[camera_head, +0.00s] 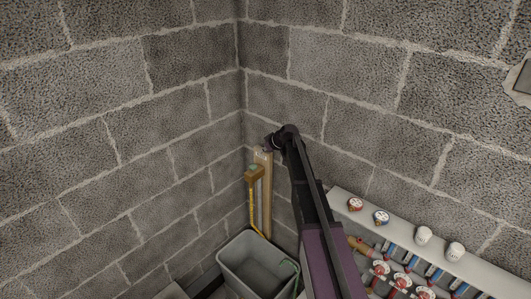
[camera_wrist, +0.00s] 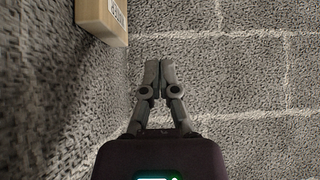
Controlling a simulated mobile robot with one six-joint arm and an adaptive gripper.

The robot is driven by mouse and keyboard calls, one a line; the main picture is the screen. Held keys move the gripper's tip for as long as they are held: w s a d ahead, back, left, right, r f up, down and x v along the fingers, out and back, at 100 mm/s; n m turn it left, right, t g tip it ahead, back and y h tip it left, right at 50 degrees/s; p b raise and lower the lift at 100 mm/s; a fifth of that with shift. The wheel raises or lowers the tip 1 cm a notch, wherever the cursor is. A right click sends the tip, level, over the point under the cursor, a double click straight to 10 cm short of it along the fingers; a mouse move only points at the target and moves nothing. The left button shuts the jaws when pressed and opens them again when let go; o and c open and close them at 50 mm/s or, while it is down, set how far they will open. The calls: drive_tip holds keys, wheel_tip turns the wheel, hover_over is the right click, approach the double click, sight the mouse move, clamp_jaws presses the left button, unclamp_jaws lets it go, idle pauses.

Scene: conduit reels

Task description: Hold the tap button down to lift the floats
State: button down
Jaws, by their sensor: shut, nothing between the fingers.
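A brown block (camera_head: 254,173) with a yellow hose is on a wooden board (camera_head: 266,195) in the wall corner; it looks like the tap, but I cannot make out its button. My gripper (camera_head: 268,143) is small and dark in the head view, near the board's top end, partly hidden by my arm. In the wrist view my gripper (camera_wrist: 151,68) is shut and empty, its fingertips together. A pale wooden block (camera_wrist: 104,20) with a printed label is at the upper left there, apart from the fingertips. I cannot identify the floats.
A grey tub (camera_head: 238,252) stands below the board, with the yellow hose (camera_head: 252,212) leading down to it. Block walls (camera_head: 180,120) close the corner.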

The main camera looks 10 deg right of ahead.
drive_tip(key=b, duration=0.5)
hover_over(254, 166)
drive_tip(key=f, duration=0.5)
drive_tip(key=shift+d+f, duration=0.25)
drive_tip(key=shift+f, duration=0.05)
drive_tip(key=shift+s+f+b, duration=0.15)
drive_tip(key=shift+f+b, duration=1.65)
drive_tip(key=shift+f, duration=0.1)
drive_tip(key=shift+f+b, duration=0.95)
drive_tip(key=shift+b, duration=0.1)
drive_tip(key=shift+r, duration=0.15)
idle(0.6)
wheel_tip(254, 166, up, 4)
drive_tip(key=p, duration=0.4)
drive_tip(key=p+v, duration=0.7)
drive_tip(key=v, duration=0.3)
